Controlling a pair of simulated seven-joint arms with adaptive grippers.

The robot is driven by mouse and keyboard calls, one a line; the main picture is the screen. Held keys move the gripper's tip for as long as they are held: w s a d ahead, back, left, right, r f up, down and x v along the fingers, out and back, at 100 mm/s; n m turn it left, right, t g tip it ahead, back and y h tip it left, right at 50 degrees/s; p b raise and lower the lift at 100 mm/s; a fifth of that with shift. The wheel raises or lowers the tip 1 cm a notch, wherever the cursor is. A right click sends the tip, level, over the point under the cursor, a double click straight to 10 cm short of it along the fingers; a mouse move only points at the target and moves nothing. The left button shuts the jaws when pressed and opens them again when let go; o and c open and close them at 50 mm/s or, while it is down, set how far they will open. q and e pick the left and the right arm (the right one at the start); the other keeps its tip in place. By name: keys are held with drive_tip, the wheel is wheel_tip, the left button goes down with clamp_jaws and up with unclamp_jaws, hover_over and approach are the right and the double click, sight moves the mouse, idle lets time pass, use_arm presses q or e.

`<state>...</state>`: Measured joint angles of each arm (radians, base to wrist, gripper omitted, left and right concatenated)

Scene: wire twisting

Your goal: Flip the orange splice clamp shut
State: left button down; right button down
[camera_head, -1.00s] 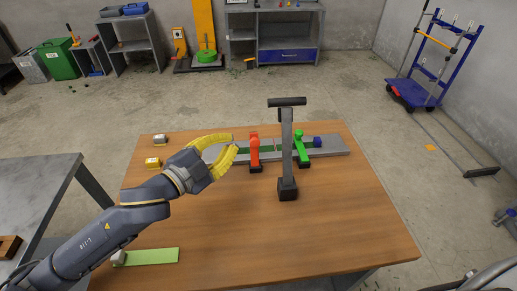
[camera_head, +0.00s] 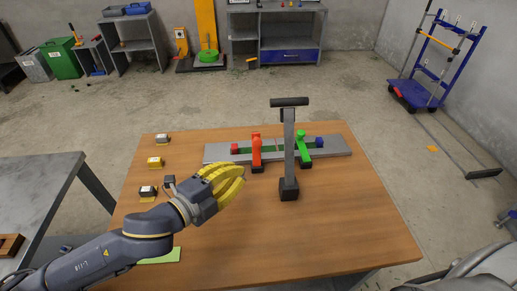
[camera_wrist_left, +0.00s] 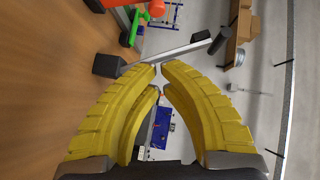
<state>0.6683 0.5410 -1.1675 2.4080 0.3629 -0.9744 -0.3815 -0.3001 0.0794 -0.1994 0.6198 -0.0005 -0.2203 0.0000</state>
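The orange splice clamp (camera_head: 256,150) is at the left half of the grey fixture bar (camera_head: 215,154) on the wooden table. Its orange arm runs across the bar, with a black block at its near end; I cannot tell whether it is fully shut. Parts of it show at the top edge of the left wrist view (camera_wrist_left: 156,9). My left gripper (camera_head: 238,182) is in front and left of the clamp, apart from it. Its yellow fingers curve together with their tips nearly meeting and nothing between them (camera_wrist_left: 161,70). My right gripper is out of view.
A green clamp (camera_head: 302,147) is right of the orange one. Red (camera_head: 234,148) and blue (camera_head: 319,142) blocks sit on the bar. Several small blocks line the table's left side. The front right is clear.

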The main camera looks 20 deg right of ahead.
use_arm(q)
drive_tip(key=w+a+x, duration=0.1)
drive_tip(key=w+x, duration=0.1)
drive_tip(key=x, duration=1)
drive_tip(key=shift+w+f, duration=0.25)
drive_tip(key=shift+f, duration=0.1)
drive_tip(key=shift+w+a, duration=0.1)
drive_tip(key=shift+a, duration=0.05)
